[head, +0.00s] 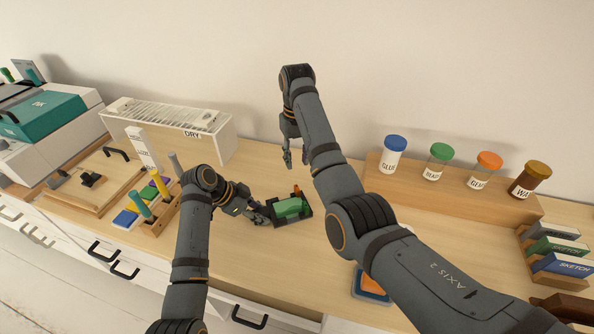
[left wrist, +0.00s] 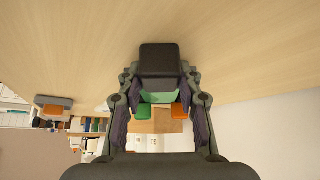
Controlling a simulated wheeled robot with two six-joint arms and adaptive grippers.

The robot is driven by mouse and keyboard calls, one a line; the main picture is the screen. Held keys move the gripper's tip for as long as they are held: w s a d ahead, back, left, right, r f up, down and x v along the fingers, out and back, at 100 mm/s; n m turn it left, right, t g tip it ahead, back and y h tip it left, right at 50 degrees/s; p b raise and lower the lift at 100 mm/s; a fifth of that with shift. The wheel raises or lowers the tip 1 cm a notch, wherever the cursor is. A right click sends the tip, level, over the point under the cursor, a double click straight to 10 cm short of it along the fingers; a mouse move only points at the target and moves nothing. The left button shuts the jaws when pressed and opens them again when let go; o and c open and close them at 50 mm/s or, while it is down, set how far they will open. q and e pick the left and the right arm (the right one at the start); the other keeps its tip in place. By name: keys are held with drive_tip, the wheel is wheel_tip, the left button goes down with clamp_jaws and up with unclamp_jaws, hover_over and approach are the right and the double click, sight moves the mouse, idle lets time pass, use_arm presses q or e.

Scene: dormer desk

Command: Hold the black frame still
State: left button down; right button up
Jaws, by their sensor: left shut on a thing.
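The black frame (head: 306,222) lies on the desk near the middle in the head view, with a green piece (head: 287,208) in it. A small orange piece (head: 297,190) stands at its back edge. My left gripper (head: 264,215) is at the frame's left side and shut on it. In the left wrist view a dark block, apparently part of the frame (left wrist: 160,60), sits between the fingertips, with green below it. My right gripper (head: 296,158) hangs above and behind the frame, fingers down and apart, empty.
A wooden rack (head: 155,226) with coloured pegs stands left of my left arm. A white DRY rack (head: 180,125) is behind. Capped jars stand on a wooden riser (head: 400,183) at the right. Sketch boxes (head: 560,264) are far right. Bare desk lies before the frame.

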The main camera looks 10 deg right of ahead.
drive_tip(key=shift+r, duration=0.35)
use_arm(q)
drive_tip(key=c, duration=0.8)
unclamp_jaws()
